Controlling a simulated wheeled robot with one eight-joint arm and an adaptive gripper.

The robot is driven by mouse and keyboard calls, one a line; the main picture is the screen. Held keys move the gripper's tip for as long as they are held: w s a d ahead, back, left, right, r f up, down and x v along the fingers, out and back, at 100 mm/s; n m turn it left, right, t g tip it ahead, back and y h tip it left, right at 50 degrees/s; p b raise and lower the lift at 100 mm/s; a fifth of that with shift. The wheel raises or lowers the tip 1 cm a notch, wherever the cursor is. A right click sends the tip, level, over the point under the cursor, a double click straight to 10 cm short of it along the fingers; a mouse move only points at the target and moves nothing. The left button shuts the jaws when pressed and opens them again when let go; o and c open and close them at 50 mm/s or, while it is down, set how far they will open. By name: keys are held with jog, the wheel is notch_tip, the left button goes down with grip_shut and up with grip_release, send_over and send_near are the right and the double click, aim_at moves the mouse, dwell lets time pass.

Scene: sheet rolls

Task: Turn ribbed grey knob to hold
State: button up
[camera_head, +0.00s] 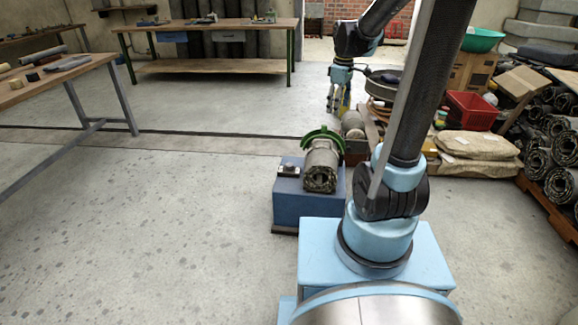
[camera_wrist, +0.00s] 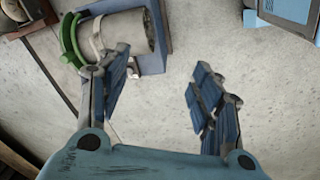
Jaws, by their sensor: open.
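I cannot pick out a ribbed grey knob for certain in either view. A blue box (camera_head: 300,206) stands on the floor with a grey cylinder (camera_head: 321,168) and a green curved piece (camera_head: 322,135) on it. A small dark and pale fitting (camera_head: 289,170) sits on the box's left side. My gripper (camera_head: 339,103) hangs beyond the box. In the wrist view my gripper (camera_wrist: 163,93) is open, its blue-padded fingers apart with bare floor between them.
A wooden workbench (camera_head: 214,27) stands at the back, and another table (camera_head: 60,78) at the left. Paper sacks (camera_head: 475,145), a red bin (camera_head: 470,111), a green bowl (camera_head: 481,40) and stacked rolls (camera_head: 560,147) crowd the right. The left-centre floor is clear.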

jog(key=w+a+f+n, duration=0.4)
jog(key=w+a, duration=0.1)
jog(key=w, duration=0.4)
jog(key=n+g, duration=0.1)
jog(key=n, duration=0.9)
send_over(289, 164)
notch_tip(289, 164, down, 25)
notch_tip(289, 164, down, 17)
jog(key=shift+r, duration=0.1)
jog(key=c, duration=1.1)
